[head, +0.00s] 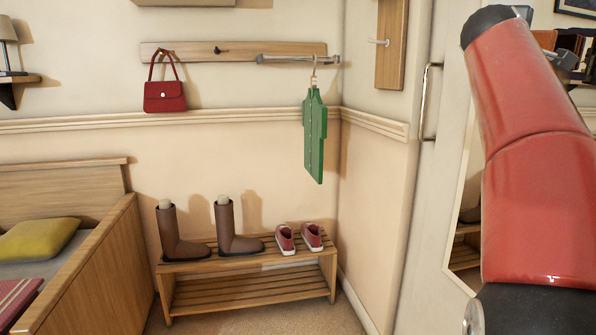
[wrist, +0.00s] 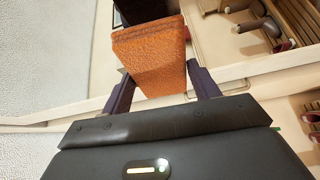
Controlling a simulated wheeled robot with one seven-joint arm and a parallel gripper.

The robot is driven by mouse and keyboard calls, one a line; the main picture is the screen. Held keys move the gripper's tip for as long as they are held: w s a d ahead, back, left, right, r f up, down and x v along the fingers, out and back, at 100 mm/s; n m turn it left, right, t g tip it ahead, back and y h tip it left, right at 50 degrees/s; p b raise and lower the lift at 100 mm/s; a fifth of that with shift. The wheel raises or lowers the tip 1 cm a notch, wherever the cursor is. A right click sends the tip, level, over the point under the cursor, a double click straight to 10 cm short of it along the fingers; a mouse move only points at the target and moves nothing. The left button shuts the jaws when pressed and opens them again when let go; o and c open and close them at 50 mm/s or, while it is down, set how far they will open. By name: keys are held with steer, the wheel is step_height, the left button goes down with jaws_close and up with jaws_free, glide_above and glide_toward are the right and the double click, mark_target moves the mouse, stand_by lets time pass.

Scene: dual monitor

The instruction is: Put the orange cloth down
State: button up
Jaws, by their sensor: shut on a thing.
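The orange cloth (wrist: 150,58) is a thick, folded-looking block in the wrist view. My gripper (wrist: 160,80) is shut on it, with one dark finger at each side. The cloth stands out past the fingertips, and its lower part is hidden behind the gripper body. Whether it touches anything beyond the fingers cannot be told. In the head view the cloth cannot be made out, and my red arm fills the right side.
A slatted wooden bench (head: 248,289) holds brown boots (head: 235,232) and red shoes (head: 285,239). A red handbag (head: 165,96) and a green garment (head: 315,137) hang above. A wooden bed (head: 105,262) with a yellow pillow (head: 40,240) stands left. A door handle (head: 427,102) is near my arm.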

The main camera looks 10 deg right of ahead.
steer(key=w+a+f+n+t+y, duration=0.35)
steer(key=w+a+f, duration=0.25)
steer(key=w+f, duration=0.55)
steer(key=w+a+f+n+t+y, duration=0.3)
steer(key=w+a+f+y, duration=0.2)
steer(key=w+f, duration=0.6)
steer(key=w+a+f+n+y, duration=0.1)
steer(key=a+f+n+y, duration=0.1)
steer(key=a+f, duration=0.5)
steer(key=w+a+f+n+y, duration=0.1)
steer(key=w+a+f+y, duration=0.2)
steer(key=f, duration=0.8)
steer(key=s+a+f, duration=0.5)
steer(key=s+f, duration=0.1)
steer(key=f, duration=0.4)
steer(key=s+a+f+y, duration=0.1)
steer(key=s+a+f, duration=0.5)
steer(key=f, duration=0.4)
steer(key=shift+f+n+t, duration=0.15)
steer(key=shift+n+t, duration=0.3)
